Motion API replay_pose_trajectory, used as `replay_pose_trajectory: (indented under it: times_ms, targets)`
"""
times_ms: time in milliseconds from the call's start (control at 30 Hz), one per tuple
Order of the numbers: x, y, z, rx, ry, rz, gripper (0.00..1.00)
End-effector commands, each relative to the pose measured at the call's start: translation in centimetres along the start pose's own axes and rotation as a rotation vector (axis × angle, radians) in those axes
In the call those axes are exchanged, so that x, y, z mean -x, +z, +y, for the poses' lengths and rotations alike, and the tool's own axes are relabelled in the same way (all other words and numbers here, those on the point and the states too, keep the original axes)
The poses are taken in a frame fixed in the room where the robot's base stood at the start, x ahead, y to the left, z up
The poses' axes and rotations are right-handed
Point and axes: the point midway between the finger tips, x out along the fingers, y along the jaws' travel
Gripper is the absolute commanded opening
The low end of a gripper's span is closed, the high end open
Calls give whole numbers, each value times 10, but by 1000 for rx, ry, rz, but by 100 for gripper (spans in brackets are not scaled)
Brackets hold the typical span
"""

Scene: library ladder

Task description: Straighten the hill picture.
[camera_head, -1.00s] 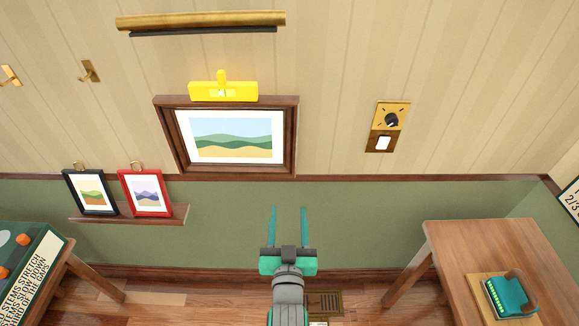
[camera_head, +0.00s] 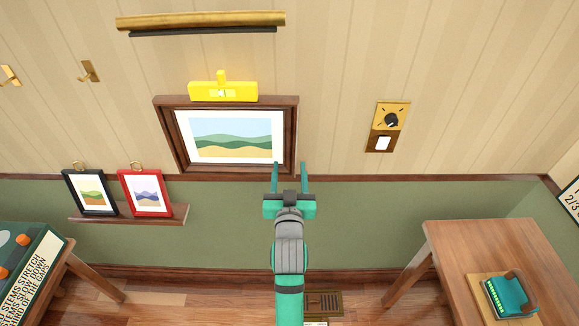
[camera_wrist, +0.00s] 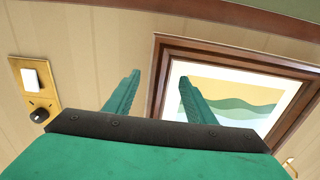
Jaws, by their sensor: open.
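The hill picture (camera_head: 235,140) hangs on the striped wall in a dark brown frame, with green hills and sand inside a white mat. Its frame looks nearly level in the head view; I cannot tell a small tilt. In the wrist view the picture (camera_wrist: 245,92) appears turned over, at the right. My gripper (camera_head: 289,165) is open and empty at the frame's lower right corner. In the wrist view, my gripper (camera_wrist: 158,78) has one finger over bare wall and one over the picture, with the frame's side rail between them. I cannot tell whether they touch.
A yellow picture light (camera_head: 223,91) sits at the frame's top edge. A brass switch plate (camera_head: 387,127) is to the right. Two small framed pictures, black (camera_head: 90,192) and red (camera_head: 146,192), stand on a ledge at lower left. A wooden table (camera_head: 470,250) stands at right.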

Motion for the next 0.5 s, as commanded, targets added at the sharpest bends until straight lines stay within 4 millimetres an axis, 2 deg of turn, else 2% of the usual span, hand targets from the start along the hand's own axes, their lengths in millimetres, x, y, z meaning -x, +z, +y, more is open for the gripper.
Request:
replay_pose_trajectory:
  times_ms: [200, 500]
  targets:
    - [-16, 0, 0, -1, 0, 0, 50]
    - [-18, 0, 0, 0, 0, 0, 50]
